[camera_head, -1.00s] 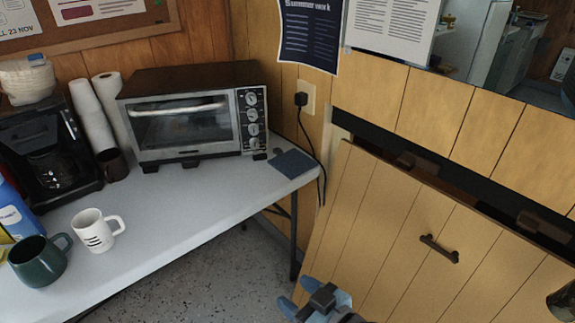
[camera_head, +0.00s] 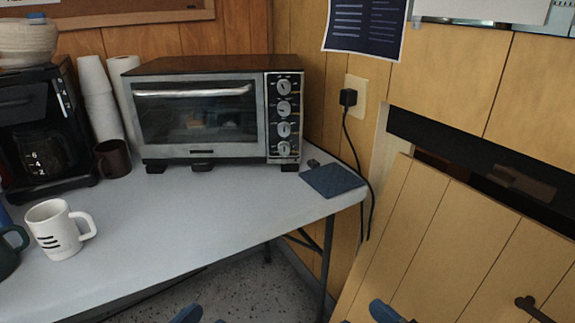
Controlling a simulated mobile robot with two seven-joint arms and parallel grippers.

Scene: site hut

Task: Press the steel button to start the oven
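The toaster oven (camera_head: 198,147) stands on the white table with its glass door shut and a silver handle across the top. Its dark control panel (camera_head: 298,120) is on the right side, with several round silver dials in a column. A small round silver part (camera_head: 284,149) sits at the foot of this column; I cannot tell for sure whether it is the steel button. A blue fingertip of my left gripper (camera_head: 187,314) and one of my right gripper (camera_head: 385,312) show at the bottom edge, well away from the oven. The rest of both grippers is out of frame.
A dark blue pad (camera_head: 334,180) lies at the table's right corner. A plug and cord (camera_head: 348,98) hang on the wall behind. Mugs (camera_head: 58,230), stacked cups (camera_head: 100,100) and a coffee maker (camera_head: 40,130) are on the left. The table front (camera_head: 190,220) is clear.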

